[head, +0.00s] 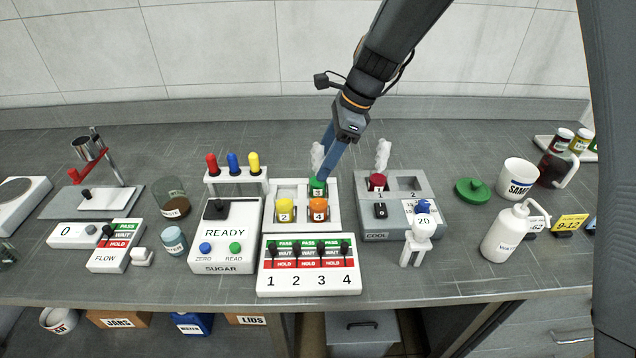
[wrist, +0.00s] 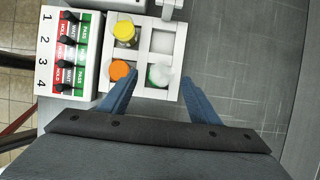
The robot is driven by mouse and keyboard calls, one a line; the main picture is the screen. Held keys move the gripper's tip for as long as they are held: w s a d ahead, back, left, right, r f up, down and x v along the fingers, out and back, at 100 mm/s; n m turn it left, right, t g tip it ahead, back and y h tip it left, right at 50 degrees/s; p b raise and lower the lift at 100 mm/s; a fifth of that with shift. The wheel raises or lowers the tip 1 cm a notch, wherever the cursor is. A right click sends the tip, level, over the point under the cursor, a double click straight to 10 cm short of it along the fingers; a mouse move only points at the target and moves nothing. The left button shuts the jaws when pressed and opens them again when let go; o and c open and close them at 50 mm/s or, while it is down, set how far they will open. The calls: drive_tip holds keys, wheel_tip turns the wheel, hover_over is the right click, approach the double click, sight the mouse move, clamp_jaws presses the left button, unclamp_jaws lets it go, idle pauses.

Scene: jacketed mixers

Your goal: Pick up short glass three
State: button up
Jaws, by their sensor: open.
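Short glass three (head: 318,187) is the green one marked 3, in the back right compartment of a white four-compartment rack (head: 335,222). In the wrist view the glass (wrist: 158,75) shows green and white between the blue fingers. My gripper (head: 323,172) points down at it from above and behind. In the wrist view my gripper (wrist: 158,80) is open, one fingertip on each side of the glass. My fingers hide part of the glass in the head view. I cannot tell whether they touch it.
A yellow glass 2 (head: 285,210) and an orange glass 4 (head: 319,209) fill the rack's front compartments. The back left one is empty. A switch panel (head: 310,282) stands in front, the sugar unit (head: 222,250) left, the cooler (head: 375,222) right.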

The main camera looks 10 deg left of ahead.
sight(318, 185)
drive_tip(key=shift+p+x, duration=0.95)
drive_tip(key=shift+x, duration=1.75)
drive_tip(key=shift+d, duration=0.15)
drive_tip(key=shift+c, duration=0.4)
drive_tip(key=c, duration=1.1)
